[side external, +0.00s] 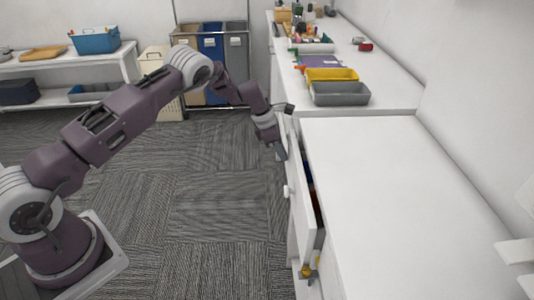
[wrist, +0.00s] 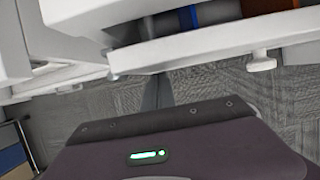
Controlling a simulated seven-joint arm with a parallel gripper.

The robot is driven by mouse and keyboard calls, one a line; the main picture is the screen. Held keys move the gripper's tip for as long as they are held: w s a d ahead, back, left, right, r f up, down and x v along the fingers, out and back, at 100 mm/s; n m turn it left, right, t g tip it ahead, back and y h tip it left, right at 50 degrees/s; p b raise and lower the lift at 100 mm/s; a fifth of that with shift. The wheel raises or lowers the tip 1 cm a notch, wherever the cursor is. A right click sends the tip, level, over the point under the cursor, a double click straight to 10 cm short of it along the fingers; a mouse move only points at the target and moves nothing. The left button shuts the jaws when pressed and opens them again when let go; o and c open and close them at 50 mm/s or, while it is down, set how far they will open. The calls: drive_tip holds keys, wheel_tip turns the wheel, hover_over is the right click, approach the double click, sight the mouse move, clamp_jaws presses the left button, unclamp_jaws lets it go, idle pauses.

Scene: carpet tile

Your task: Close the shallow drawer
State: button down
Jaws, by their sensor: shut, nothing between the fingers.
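The shallow drawer (side external: 303,205) is a white drawer under the near white counter. It stands partly open, with a dark gap between its front and the cabinet. Its white front also shows across the wrist view (wrist: 200,45), with a small knob (wrist: 262,62) on it. My gripper (side external: 281,154) is shut and empty, beside the far end of the drawer front. In the wrist view my fingers (wrist: 158,92) point at the drawer front's lower edge. I cannot tell whether they touch it.
Blue (wrist: 200,15) and orange-brown (wrist: 265,5) things lie inside the drawer. The near countertop (side external: 385,190) is bare. A grey bin (side external: 340,94) and a yellow bin (side external: 330,75) stand on the farther counter. The carpet floor (side external: 225,200) left of the drawer is clear.

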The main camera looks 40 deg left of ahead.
drive_tip(key=w+d, duration=0.2)
drive_tip(key=d, duration=0.1)
drive_tip(key=shift+w, duration=0.35)
drive_tip(key=shift+d+r, duration=0.15)
drive_tip(key=s+a+r, duration=0.6)
drive_tip(key=r, duration=0.3)
drive_tip(key=s+d+r+m, duration=0.4)
drive_tip(key=s+r+m, duration=0.3)
drive_tip(key=s+r, duration=0.4)
drive_tip(key=s+d+r+m, duration=0.4)
drive_tip(key=s+r+m, duration=0.35)
drive_tip(key=r, duration=0.55)
drive_tip(key=s+f+m+t+y, duration=0.1)
drive_tip(key=s+m+t+y, duration=0.1)
drive_tip(key=s+m, duration=1)
drive_tip(key=s+y, duration=0.1)
drive_tip(key=s, duration=1)
